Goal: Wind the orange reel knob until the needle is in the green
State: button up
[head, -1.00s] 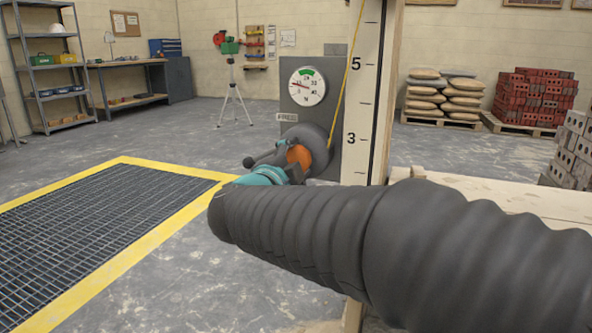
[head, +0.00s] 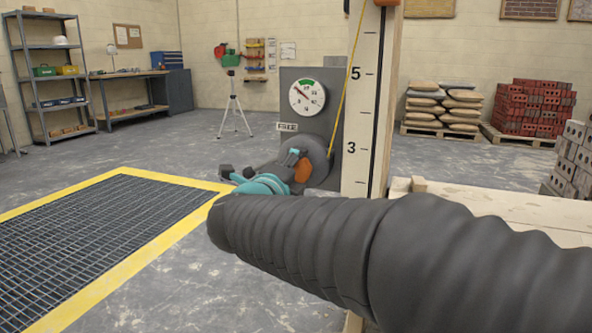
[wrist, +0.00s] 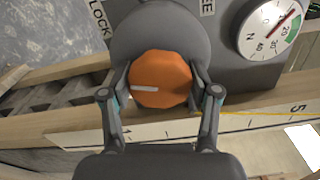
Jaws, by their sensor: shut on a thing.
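The orange reel knob (head: 303,171) sits on a dark round drum (head: 318,155) below the gauge. In the wrist view the knob (wrist: 158,75) has a white pointer line directed left. My gripper (wrist: 160,90) is shut on the knob, one finger at each side. In the head view my gripper (head: 291,165) partly hides it. The white gauge (head: 307,98) has a red needle pointing to the upper left, just short of the green band at the top. In the wrist view the gauge (wrist: 268,30) is turned, its needle beside the green.
A tall numbered scale board (head: 364,110) stands right of the drum, with a yellow cord (head: 348,75) running down to it. A timber bench (head: 490,210) lies to the right. A yellow-edged floor grate (head: 90,240) is at left. The concrete floor between is open.

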dwell(0.3)
jog(key=o, duration=1.2)
jog(key=v, duration=1.2)
